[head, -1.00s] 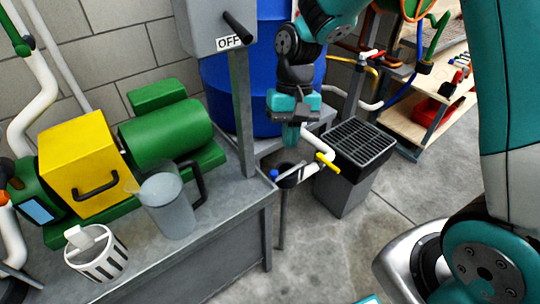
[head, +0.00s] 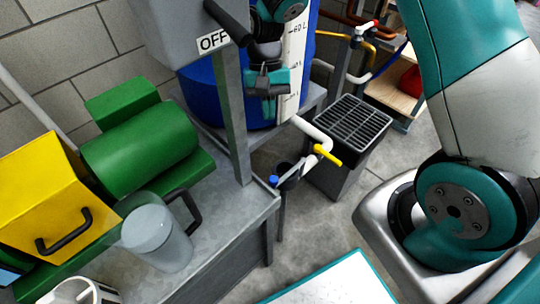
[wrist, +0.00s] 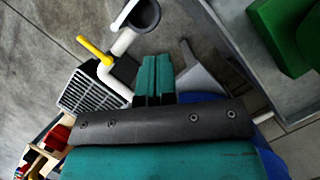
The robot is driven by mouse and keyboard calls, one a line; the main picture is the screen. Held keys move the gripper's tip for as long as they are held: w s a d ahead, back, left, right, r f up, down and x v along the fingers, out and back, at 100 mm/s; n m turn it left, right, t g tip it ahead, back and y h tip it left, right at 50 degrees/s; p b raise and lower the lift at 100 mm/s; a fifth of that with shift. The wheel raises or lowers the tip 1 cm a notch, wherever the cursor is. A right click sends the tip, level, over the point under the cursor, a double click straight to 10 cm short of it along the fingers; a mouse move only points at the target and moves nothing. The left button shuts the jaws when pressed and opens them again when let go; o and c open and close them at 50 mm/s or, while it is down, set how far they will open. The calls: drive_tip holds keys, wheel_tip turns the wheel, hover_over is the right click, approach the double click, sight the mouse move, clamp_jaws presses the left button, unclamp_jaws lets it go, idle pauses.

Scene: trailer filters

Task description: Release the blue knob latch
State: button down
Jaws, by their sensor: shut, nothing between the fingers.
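The blue knob (head: 273,181) is small and sits at the rim of a dark cup-like holder (head: 290,176) beside the bench's right end in the head view. My gripper (head: 268,90) is above it in the picture, in front of the blue tank (head: 205,95), apart from the knob. In the wrist view my gripper's two teal fingers (wrist: 154,78) are together with nothing between them. The dark holder (wrist: 145,14) shows at the top of that view, beyond the fingertips. I cannot make out the blue knob there.
A grey post with an OFF box (head: 180,30) stands left of my gripper. The bench holds a clear jug (head: 157,240) and a green motor (head: 140,150).

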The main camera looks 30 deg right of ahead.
drive_tip(key=shift+a, duration=0.15)
drive_tip(key=s+a+f+b, duration=0.2)
drive_tip(key=s+f+b, duration=0.1)
drive_tip(key=s+f, duration=0.4)
drive_tip(key=shift+x, duration=1.15)
drive_tip(key=shift+a, duration=0.1)
